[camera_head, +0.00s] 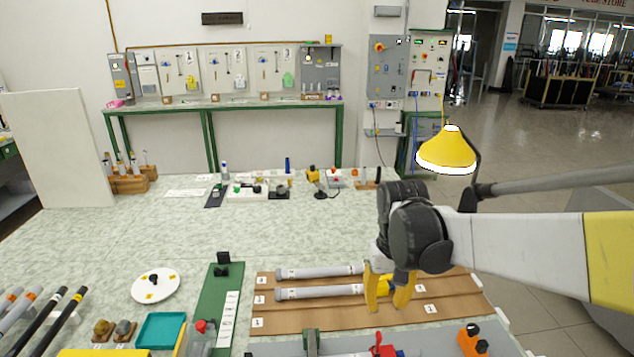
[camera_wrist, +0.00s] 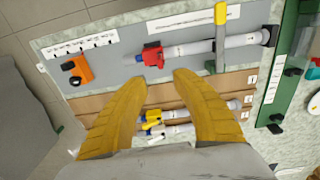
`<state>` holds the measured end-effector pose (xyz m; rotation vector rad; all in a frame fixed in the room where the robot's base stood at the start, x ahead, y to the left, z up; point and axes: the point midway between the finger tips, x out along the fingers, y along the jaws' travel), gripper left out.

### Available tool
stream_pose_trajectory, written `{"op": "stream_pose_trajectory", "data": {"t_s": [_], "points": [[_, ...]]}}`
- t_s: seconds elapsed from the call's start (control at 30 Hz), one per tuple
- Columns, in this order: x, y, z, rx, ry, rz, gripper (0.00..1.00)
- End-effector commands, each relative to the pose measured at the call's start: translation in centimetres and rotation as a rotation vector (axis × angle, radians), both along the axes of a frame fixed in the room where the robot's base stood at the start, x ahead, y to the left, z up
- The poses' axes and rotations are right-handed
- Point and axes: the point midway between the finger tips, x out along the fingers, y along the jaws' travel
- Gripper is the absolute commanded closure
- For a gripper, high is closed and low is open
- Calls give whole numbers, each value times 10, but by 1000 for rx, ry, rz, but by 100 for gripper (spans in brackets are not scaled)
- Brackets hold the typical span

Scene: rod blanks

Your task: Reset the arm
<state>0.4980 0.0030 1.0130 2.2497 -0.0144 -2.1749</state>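My gripper (camera_head: 388,290) has two yellow fingers and hangs over the brown grooved board at the right end of the rods. In the wrist view the fingers of my gripper (camera_wrist: 160,78) are spread apart with nothing between the tips. One grey rod (camera_head: 325,270) lies at the back of the board, and a second grey rod (camera_head: 318,292) lies in front of it. Their right ends are partly hidden by the fingers in the head view. Yellow and blue end parts (camera_wrist: 152,120) show in the wrist view. I cannot tell whether any finger touches a rod.
The brown board (camera_head: 275,322) has numbered labels. In front of it, a grey panel (camera_wrist: 115,70) carries another rod with a red part (camera_wrist: 152,54) and an orange block (camera_wrist: 76,69). A green strip (camera_head: 217,290), a white disc (camera_head: 155,286) and a teal tray (camera_head: 160,330) are left. The table middle is clear.

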Motion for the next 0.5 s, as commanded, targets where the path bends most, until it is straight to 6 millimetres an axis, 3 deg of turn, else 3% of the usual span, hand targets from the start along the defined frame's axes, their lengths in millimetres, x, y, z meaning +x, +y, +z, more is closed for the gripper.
{"op": "stream_pose_trajectory", "data": {"t_s": [0.3,0.5], "points": [[-73,-2,49,10,-279,2,68],[-114,-3,56,13,-462,2,68]]}}
